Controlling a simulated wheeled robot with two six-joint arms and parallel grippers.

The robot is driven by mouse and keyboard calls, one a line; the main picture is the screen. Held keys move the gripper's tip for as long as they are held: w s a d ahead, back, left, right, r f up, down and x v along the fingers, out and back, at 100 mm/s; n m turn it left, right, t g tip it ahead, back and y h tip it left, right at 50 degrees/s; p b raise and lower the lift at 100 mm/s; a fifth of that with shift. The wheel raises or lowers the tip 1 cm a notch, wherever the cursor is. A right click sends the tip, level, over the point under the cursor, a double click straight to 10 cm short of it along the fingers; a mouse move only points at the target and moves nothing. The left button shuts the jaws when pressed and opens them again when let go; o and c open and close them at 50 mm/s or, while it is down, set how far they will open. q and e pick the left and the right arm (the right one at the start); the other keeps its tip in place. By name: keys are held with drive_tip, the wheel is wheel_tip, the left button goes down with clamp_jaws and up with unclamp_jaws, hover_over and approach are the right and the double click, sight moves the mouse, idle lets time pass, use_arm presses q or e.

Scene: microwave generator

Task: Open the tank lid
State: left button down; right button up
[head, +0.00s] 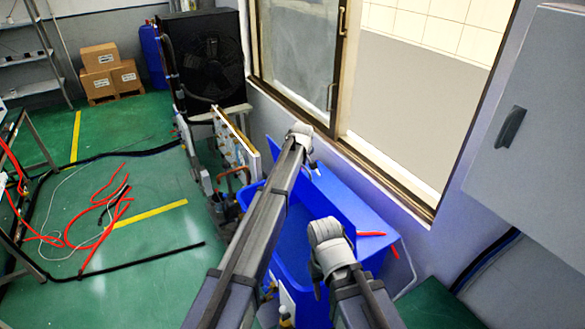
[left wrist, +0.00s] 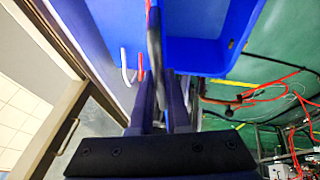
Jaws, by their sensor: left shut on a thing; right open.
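The blue tank (head: 294,262) stands on the floor below the window, partly hidden by my arms. Its blue lid (head: 340,200) appears raised on edge, with the tank's open inside beside it. My left gripper (head: 314,166) is at the lid's far part.
A red handle (head: 371,234) lies on the tank's right part. A window frame and grey wall box (head: 530,140) stand close on the right. A machine with a panel (head: 236,145) and pipes is behind left. Red hoses (head: 95,225) lie on the green floor at left.

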use_arm(q)
drive_tip(key=shift+w+d+r, duration=0.1)
drive_tip(key=shift+w+d, duration=0.25)
drive_tip(key=shift+d, duration=0.2)
drive_tip(key=c, duration=0.9)
unclamp_jaws()
drive_tip(key=shift+a, duration=0.1)
drive_tip(key=p+v, duration=0.7)
drive_tip(key=v, duration=0.1)
